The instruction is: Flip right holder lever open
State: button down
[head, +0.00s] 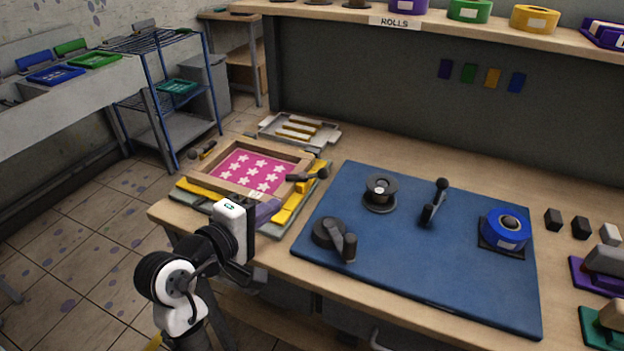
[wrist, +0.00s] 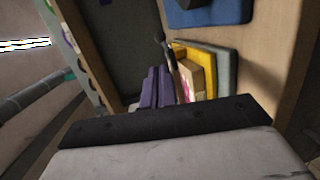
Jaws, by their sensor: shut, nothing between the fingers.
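The right holder lever (head: 307,176) is a dark arm with a round knob at the right side of the wooden screen frame (head: 203,177). In the wrist view the lever (wrist: 166,53) stands just beyond my fingertips. My gripper (head: 268,211) has purple fingers, pressed together and empty, at the frame's front right corner. They are apart from the lever. The fingers also show in the wrist view (wrist: 158,86). The left holder lever (head: 200,151) is at the frame's far left. The frame holds a pink mesh with white stars.
A blue mat (head: 400,270) lies to the right, bearing a black spool (head: 380,192), a dark roller tool (head: 335,238), a black handle (head: 434,203) and a blue tape roll (head: 505,230). A light tray (head: 298,131) stands behind the frame. Little bare table separates frame and mat.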

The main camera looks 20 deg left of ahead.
aim_at(319, 176)
jog(key=p+x, duration=0.4)
jog(key=x, duration=0.9)
jog(key=shift+r, duration=0.15)
jog(key=shift+w+d+f, duration=0.1)
jog(key=shift+w+f, duration=0.15)
jog(key=shift+w, duration=0.25)
